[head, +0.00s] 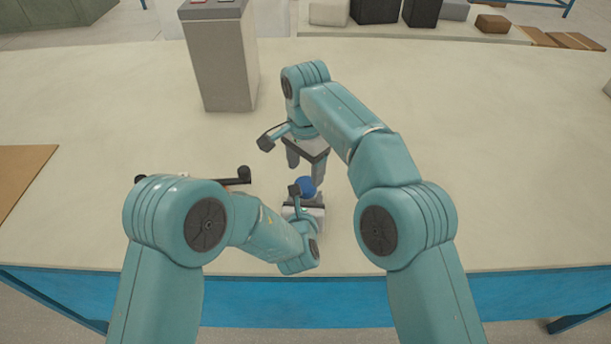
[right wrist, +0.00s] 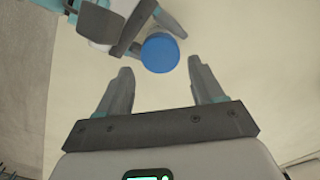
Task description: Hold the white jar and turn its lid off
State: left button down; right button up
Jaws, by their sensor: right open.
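The jar's round blue lid (head: 307,187) shows near the front middle of the table. It also shows in the right wrist view (right wrist: 160,53), just ahead of my right fingertips. The white jar body is hidden below the lid and behind my left gripper. My left gripper (head: 304,200) is low at the jar, its fingers close beside the lid; whether they are closed on the jar is hidden. My right gripper (head: 305,172) points down over the lid, open and empty. In the right wrist view its two fingers (right wrist: 160,70) are spread wider than the lid, and the lid lies apart from them.
A dark bar with a black knob end (head: 243,175) lies left of the jar, partly behind my left arm. A tall grey box (head: 221,65) stands farther back. A brown board (head: 20,172) is at the left edge. The table's right side is clear.

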aim_at(306, 184)
notch_tip(306, 184, down, 5)
dwell(0.3)
jog(key=shift+c, duration=0.3)
jog(key=c, duration=0.8)
jog(key=n, duration=1.6)
jog(key=shift+n, duration=0.3)
